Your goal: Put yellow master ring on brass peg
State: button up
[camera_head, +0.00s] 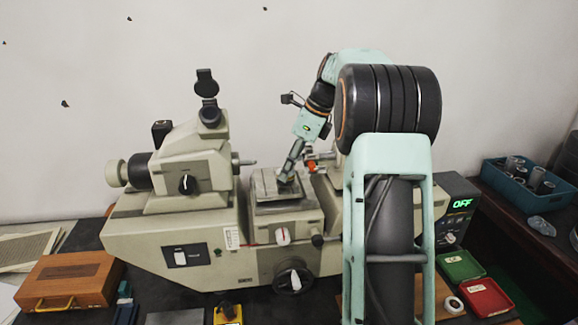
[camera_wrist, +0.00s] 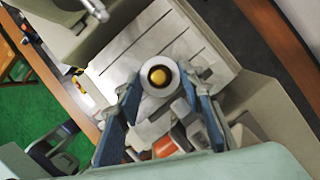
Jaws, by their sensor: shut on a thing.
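My gripper (camera_wrist: 160,84) is shut on a pale ring (camera_wrist: 149,88), with one blue-grey finger on each side of it. A round brass-yellow piece (camera_wrist: 159,76) shows in the middle of the ring and looks like the brass peg's top. I cannot tell whether the peg is inside the ring or below it. No yellow shows on the ring's own face. In the head view my gripper (camera_head: 287,174) points down at the grooved stage (camera_head: 264,190) of the measuring machine. The ring and peg are too small to make out there.
The machine's eyepiece head (camera_head: 190,165) stands left of the stage. An orange-red part (camera_wrist: 166,146) lies near the fingers. A wooden case (camera_head: 70,280), a green tray (camera_head: 461,266), a red tray (camera_head: 487,297) and a blue bin (camera_head: 520,185) of cylinders stand around the machine.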

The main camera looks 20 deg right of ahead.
jog(key=shift+f, duration=0.15)
jog(key=o, duration=1.3)
notch_tip(320, 180, up, 4)
jog(key=p, duration=0.3)
jog(key=shift+f, duration=0.25)
jog(key=shift+r+p, duration=0.55)
jog(key=shift+r, duration=2)
jog(key=shift+s+f, duration=0.1)
